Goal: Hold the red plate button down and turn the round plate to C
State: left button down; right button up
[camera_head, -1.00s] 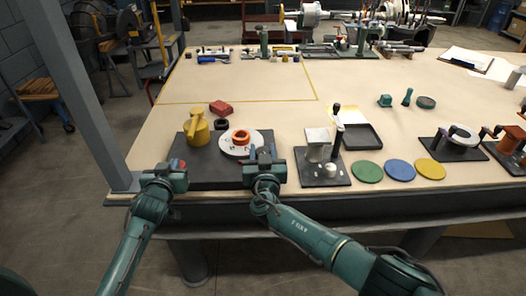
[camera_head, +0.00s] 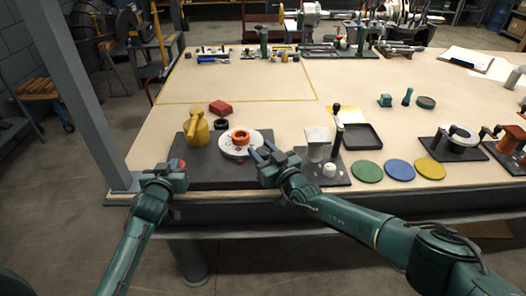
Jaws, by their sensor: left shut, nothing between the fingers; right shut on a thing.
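The round plate (camera_head: 228,148) is a white disc with an orange ring-shaped hub (camera_head: 240,136), on a dark base board (camera_head: 213,176). Small marks on it are too small to read. The red plate button (camera_head: 176,162) is at the board's left front, mostly hidden by my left gripper (camera_head: 177,164). That gripper is shut and empty, pointing down at the button; whether the button is pressed in cannot be told. My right gripper (camera_head: 262,153) is at the plate's right edge, its fingers shut on a part of the plate that they hide.
Another fixture (camera_head: 336,177) stands to the right, beside green (camera_head: 367,171), blue (camera_head: 400,170) and yellow (camera_head: 430,169) discs.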

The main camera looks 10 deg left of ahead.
jog(key=shift+a+r, duration=0.1)
dwell(0.3)
jog(key=o, duration=0.9)
jog(key=shift+o, duration=0.2)
jog(key=shift+s, duration=0.1)
jog(key=shift+s+d+f, duration=0.2)
jog(key=shift+s+d, duration=0.15)
jog(key=shift+d, duration=0.15)
jog(key=v, duration=1.1)
jog(key=shift+w+r, duration=0.1)
jog(key=shift+r, duration=0.05)
